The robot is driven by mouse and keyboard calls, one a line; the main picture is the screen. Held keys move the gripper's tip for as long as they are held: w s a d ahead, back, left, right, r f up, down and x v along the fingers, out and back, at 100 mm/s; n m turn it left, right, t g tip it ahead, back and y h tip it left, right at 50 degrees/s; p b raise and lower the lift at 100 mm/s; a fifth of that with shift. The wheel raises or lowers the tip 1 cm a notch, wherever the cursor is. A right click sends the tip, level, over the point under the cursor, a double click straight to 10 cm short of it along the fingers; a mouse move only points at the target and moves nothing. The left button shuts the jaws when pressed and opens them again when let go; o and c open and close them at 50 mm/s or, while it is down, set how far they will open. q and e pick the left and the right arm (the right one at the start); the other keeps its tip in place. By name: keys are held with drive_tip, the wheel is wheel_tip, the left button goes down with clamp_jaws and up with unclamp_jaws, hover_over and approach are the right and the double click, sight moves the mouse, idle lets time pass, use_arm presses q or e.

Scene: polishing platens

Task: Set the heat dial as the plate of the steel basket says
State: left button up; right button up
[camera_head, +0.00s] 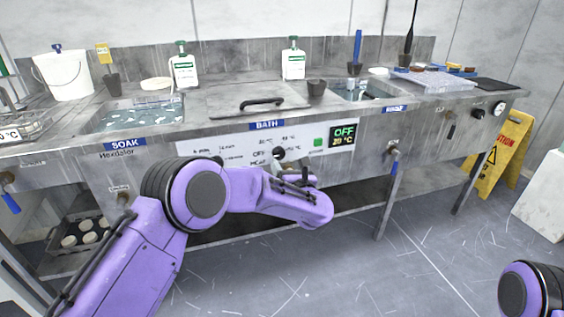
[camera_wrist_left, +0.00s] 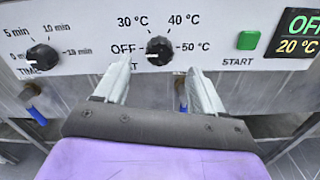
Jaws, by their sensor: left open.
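The heat dial (camera_wrist_left: 158,50) is a black knob on the white panel, with OFF, 30, 40 and 50 °C marked around it. A light mark on it seems to face OFF, though it is small. The dial also shows in the head view (camera_head: 278,153). My left gripper (camera_wrist_left: 157,82) is open and empty, its fingers pointing at the panel just below the dial, apart from it. In the head view, a wire basket (camera_head: 30,127) at the far left bears a white plate (camera_head: 9,134) ending in "0 °C"; the frame edge cuts it. My right gripper is out of view.
A time dial (camera_wrist_left: 42,50) is left of the heat dial. A green START button (camera_wrist_left: 248,40) and a display (camera_wrist_left: 298,35) reading OFF, 20 °C are to the right. The bath lid (camera_head: 255,100) is above the panel. Blue-handled valves (camera_head: 394,165) hang below the bench.

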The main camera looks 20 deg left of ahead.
sight(280, 155)
use_arm(q)
drive_tip(key=x, duration=0.5)
drive_tip(key=shift+w+a+f, duration=0.1)
drive_tip(key=c, duration=1.1)
drive_tip(key=shift+o, duration=0.2)
